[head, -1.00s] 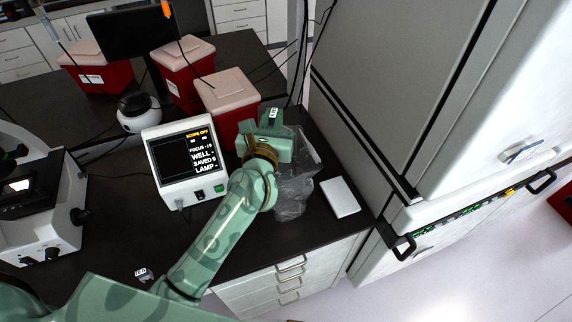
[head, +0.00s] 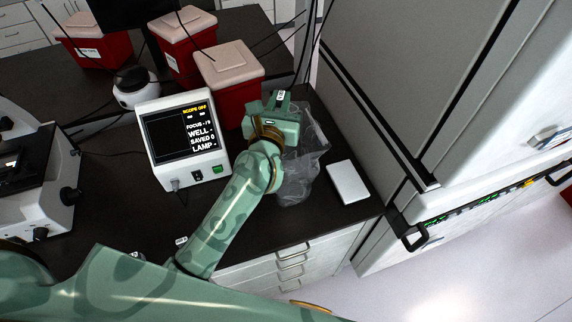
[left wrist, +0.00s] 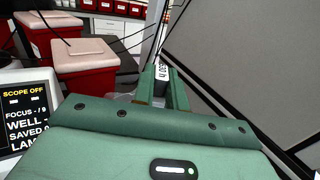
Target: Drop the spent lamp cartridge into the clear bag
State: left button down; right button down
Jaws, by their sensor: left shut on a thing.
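My left gripper (head: 273,112) is shut on the lamp cartridge, whose white labelled end (left wrist: 161,74) shows between the two green fingers in the left wrist view. In the head view, the clear bag (head: 303,168) stands crumpled and see-through on the dark bench. The gripper is at the bag's upper left in the picture and overlaps its edge. I cannot tell how high the cartridge is above the bag's mouth. My right gripper is not in view.
Red bins with pale lids (head: 228,62) stand behind and left of the gripper. A display box (head: 182,140) reading "SCOPE OFF" is to the left. A white flat block (head: 348,182) lies right of the bag. A tall grey cabinet (head: 390,90) rises at the right.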

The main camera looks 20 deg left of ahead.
pick_arm(q)
jog(key=shift+r, duration=0.1)
jog(key=c, duration=1.4)
grip_release()
jog(key=shift+s, duration=0.1)
jog(key=shift+o, duration=0.3)
jog(key=s+d+b, duration=0.1)
jog(key=s+b, duration=0.2)
jog(key=s, duration=1.3)
jog(key=shift+s+d, duration=0.1)
